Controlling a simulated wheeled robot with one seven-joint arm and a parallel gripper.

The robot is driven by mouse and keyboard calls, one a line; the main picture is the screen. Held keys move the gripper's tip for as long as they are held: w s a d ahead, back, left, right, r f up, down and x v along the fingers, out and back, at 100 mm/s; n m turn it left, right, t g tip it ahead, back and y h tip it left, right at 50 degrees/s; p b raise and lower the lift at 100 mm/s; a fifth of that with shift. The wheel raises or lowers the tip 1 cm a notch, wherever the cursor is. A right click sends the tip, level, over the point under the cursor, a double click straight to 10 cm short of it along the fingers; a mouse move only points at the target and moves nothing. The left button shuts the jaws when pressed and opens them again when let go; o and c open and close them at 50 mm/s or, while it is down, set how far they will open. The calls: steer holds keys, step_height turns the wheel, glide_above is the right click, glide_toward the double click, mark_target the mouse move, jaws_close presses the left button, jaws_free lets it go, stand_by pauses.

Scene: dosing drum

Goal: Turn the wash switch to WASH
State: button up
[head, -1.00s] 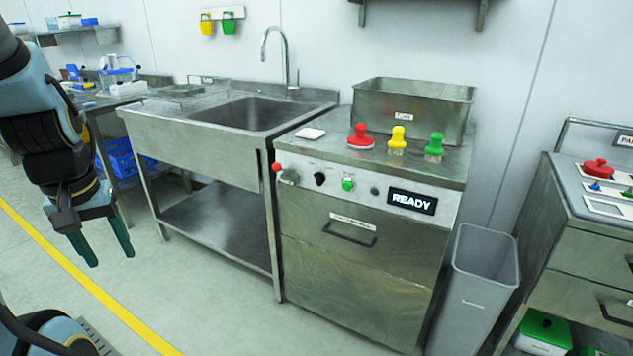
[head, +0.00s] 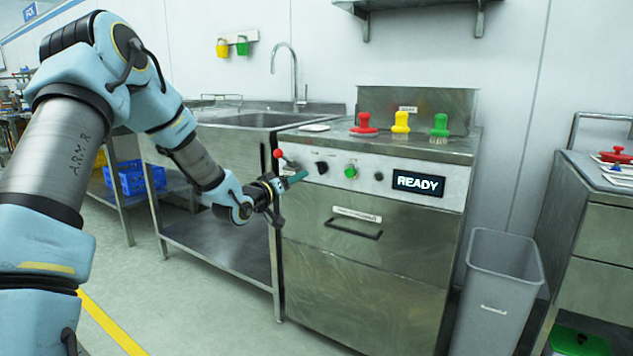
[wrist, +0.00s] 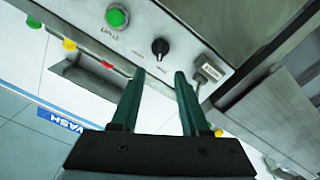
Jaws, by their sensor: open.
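The black rotary switch (head: 322,168) is on the steel machine's front panel, between the red-ball lever and the green button (head: 351,171). In the wrist view the black switch (wrist: 160,46) lies just beyond the fingertips, roughly centred between them. Small labels flank it, too small to read; I cannot tell which setting it points to. My gripper (head: 297,178) is open and empty, its green fingers apart, in front of the panel's left end. In the wrist view my gripper (wrist: 159,74) does not enclose the switch.
The red-ball lever (head: 278,154) is close to my gripper. A display (head: 418,184) reads READY. A drawer handle (head: 353,229) projects below. Red (head: 364,124), yellow (head: 400,122) and green (head: 439,125) knobbed tools stand on top. A grey bin (head: 495,290) is at right.

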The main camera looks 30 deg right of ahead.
mark_target(317, 168)
steer(key=x, duration=1)
steer(key=shift+w+d, duration=0.1)
steer(key=shift+d, duration=0.1)
steer(key=shift+c, duration=0.3)
jaws_close()
